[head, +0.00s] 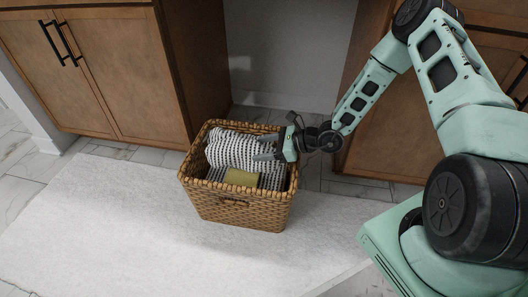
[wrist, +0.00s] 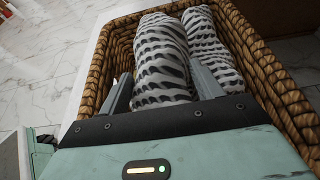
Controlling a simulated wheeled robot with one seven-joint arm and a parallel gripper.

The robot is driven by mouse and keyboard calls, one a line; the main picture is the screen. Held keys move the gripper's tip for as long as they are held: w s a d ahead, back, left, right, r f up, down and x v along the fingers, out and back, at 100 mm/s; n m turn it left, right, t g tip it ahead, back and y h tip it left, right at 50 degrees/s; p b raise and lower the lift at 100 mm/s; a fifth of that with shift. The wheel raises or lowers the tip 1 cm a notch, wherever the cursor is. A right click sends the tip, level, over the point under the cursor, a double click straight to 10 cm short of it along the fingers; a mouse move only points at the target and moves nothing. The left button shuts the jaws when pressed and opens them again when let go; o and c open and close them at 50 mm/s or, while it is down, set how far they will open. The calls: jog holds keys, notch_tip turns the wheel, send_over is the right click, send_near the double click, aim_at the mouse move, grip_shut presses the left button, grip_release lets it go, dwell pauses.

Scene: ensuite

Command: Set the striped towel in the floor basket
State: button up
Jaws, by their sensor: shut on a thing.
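The floor basket (head: 240,212) is woven brown wicker and stands on the pale mat. The striped towel (head: 228,150), black and white and rolled up, lies in the upper part of the basket, and it also shows between my fingers in the wrist view (wrist: 162,60). My gripper (head: 264,148) reaches into the basket from the right and is shut on the towel. A second striped roll (wrist: 208,45) lies beside it in the basket. The basket's woven rim (wrist: 268,70) shows around them in the wrist view. The towel's underside is hidden.
A yellow-green block (head: 241,177) lies in the front of the basket. Wooden cabinets (head: 95,75) stand behind on the left, with an open recess (head: 290,50) behind the basket. The pale mat (head: 110,230) is clear to the left and front.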

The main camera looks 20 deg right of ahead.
jog(key=shift+f, duration=0.35)
jog(key=o, duration=1.1)
